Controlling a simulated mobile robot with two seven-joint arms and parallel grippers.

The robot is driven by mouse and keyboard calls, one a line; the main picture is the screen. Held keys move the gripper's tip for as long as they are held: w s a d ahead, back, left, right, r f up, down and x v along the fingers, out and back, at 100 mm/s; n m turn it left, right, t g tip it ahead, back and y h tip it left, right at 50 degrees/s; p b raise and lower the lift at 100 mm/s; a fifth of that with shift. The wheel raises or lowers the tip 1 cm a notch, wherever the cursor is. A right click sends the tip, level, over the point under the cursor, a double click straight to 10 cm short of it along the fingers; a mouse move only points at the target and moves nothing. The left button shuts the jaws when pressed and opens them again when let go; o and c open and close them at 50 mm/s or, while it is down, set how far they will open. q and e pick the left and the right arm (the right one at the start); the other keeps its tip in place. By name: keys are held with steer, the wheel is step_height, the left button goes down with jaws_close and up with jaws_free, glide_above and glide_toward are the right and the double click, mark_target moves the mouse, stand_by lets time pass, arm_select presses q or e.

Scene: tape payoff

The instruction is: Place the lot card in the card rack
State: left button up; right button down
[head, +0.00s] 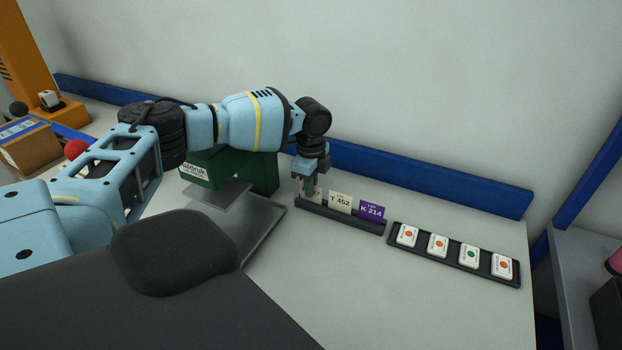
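The card rack (352,218) is a long dark holder on the light table, right of centre. A cream card marked T 452 (341,203) and a purple card marked K 214 (371,211) stand in it. A pale card (318,195) shows at the rack's left end, mostly hidden by my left gripper (309,190); its print cannot be read. The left gripper points down there, with its fingertips at this card and just above the rack. Whether the fingers press on the card is too small to tell. My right gripper is not in view.
A dark tray (454,257) with several white tiles with coloured dots lies right of the rack. A blue rail (430,180) runs behind. The table in front of the rack is clear.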

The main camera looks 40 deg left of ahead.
arm_select(q)
steer(key=shift+o, duration=1.2)
steer(key=shift+r, duration=0.15)
step_height(320, 180, up, 12)
